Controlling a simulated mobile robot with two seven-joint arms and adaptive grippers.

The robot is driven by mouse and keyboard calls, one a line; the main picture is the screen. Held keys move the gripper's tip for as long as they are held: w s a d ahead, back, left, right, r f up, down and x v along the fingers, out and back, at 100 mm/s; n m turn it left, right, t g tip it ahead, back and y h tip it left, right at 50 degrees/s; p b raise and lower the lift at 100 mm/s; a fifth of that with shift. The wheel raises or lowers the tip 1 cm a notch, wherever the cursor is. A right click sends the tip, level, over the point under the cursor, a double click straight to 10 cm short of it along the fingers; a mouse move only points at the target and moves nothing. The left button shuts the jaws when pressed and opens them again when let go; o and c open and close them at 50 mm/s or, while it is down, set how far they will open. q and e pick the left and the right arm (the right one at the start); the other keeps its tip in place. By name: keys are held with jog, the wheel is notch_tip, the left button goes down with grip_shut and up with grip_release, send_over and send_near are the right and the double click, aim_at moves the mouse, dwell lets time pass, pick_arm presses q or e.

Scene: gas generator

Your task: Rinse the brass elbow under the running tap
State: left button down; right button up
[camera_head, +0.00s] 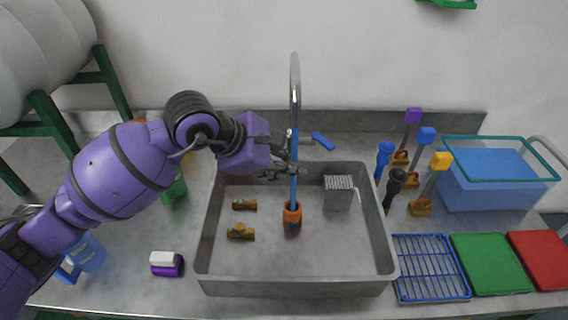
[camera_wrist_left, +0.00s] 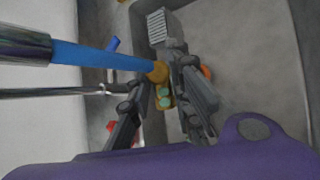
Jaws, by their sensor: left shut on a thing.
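My left gripper (camera_head: 289,170) is shut on a brass elbow (camera_wrist_left: 158,74), held above the sink (camera_head: 218,272) close to the tap's stream. In the left wrist view the elbow shows between the gripper's fingers (camera_wrist_left: 166,104), with pale green spots; in the head view I cannot make it out. The tap (camera_head: 295,75) is running. Its blue stream (camera_head: 294,140) also shows in the left wrist view (camera_wrist_left: 100,57), where it appears to end at the elbow. In the head view the stream reaches down to an orange piece (camera_head: 292,215). My right gripper is out of view.
Two brass fittings (camera_head: 243,204) (camera_head: 240,233) lie on the sink floor, left of the stream. A grey ribbed-top box (camera_head: 339,193) stands right. Brushes (camera_head: 420,165), a blue bin (camera_head: 490,185), a blue rack (camera_head: 430,268) and a green board (camera_head: 490,263) fill the right counter.

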pick_arm(q)
jog(key=shift+d, duration=0.1)
jog(key=shift+s+d, duration=0.25)
jog(key=shift+d, duration=0.2)
jog(key=shift+a, duration=0.2)
jog(key=shift+w+a, duration=0.25)
jog(key=shift+a, duration=0.15)
jog(key=shift+d, duration=0.15)
jog(key=shift+s+d, duration=0.25)
jog(key=shift+d, duration=0.2)
jog(key=shift+a, duration=0.15)
dwell(0.4)
jog(key=shift+w+a, duration=0.25)
jog(key=shift+a, duration=0.2)
